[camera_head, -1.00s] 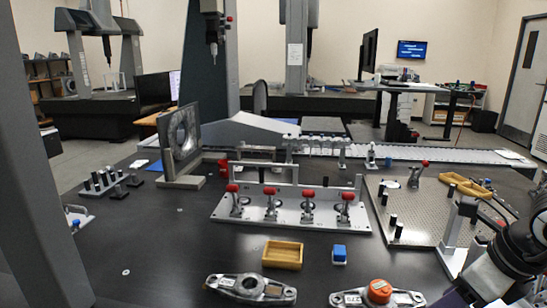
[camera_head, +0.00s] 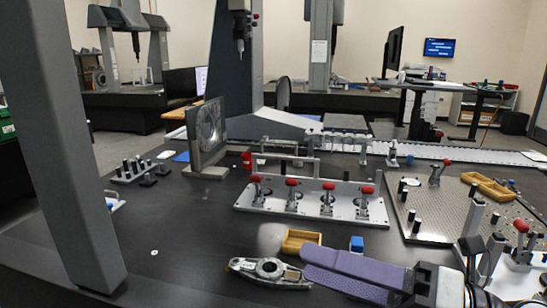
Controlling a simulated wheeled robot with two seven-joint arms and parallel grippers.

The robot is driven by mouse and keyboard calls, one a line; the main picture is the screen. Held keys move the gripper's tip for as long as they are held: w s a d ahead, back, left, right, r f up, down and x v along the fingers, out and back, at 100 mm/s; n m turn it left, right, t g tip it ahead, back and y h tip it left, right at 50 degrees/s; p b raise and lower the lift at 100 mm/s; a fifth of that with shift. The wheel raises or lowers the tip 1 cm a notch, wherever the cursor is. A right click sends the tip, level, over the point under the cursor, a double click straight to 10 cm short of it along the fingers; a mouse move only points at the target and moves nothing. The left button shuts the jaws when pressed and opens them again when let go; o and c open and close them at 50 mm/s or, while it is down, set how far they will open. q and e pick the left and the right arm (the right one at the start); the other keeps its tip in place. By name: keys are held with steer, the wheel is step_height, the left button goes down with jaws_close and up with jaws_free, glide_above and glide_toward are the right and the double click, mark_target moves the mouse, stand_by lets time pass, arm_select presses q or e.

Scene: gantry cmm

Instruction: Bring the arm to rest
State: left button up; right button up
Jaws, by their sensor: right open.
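My right gripper (camera_head: 303,263) reaches in from the lower right. Its two purple fingers are spread apart with nothing seen between them. The fingertips are just right of a grey metal link part (camera_head: 268,272) with a round bore, lying on the dark table; I cannot tell if they touch it. No second link part shows, and my fingers and wrist cover the table to the right of this one. My left gripper is not in view.
A perforated plate (camera_head: 450,210) is at right. A grey column (camera_head: 65,140) rises at left; the table beside it is mostly clear.

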steer(key=w+d+r+m+t+h, duration=0.1)
steer(key=w+d+m+t+h, duration=0.25)
steer(key=m+t, duration=0.4)
steer(key=w+d+r+m+t+h, duration=0.15)
steer(key=d+m+t+h, duration=0.3)
steer(key=m, duration=0.65)
steer(key=d+f+m+g+h, duration=0.2)
steer(key=d+f+m+h, duration=0.35)
steer(key=f, duration=0.25)
steer(key=d+f+m+g+h, duration=0.2)
steer(key=d+f+m+h, duration=0.25)
steer(key=f+m, duration=0.35)
steer(key=s+a+f+m+g+y, duration=0.1)
steer(key=s+a+f+m+g, duration=0.2)
steer(key=s+f+g, duration=1.4)
arm_select(q)
steer(key=p, duration=0.1)
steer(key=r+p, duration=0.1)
steer(key=p, duration=0.1)
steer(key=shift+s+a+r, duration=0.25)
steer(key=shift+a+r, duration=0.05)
arm_select(e)
steer(key=a+f+t+y, duration=0.1)
steer(key=a+f+t, duration=0.2)
steer(key=f+t, duration=0.2)
steer(key=s+a+f+t+y, duration=0.1)
steer(key=a+f+t, duration=0.2)
steer(key=f+t, duration=0.2)
steer(key=shift+a+f, duration=0.25)
steer(key=shift+f, duration=0.35)
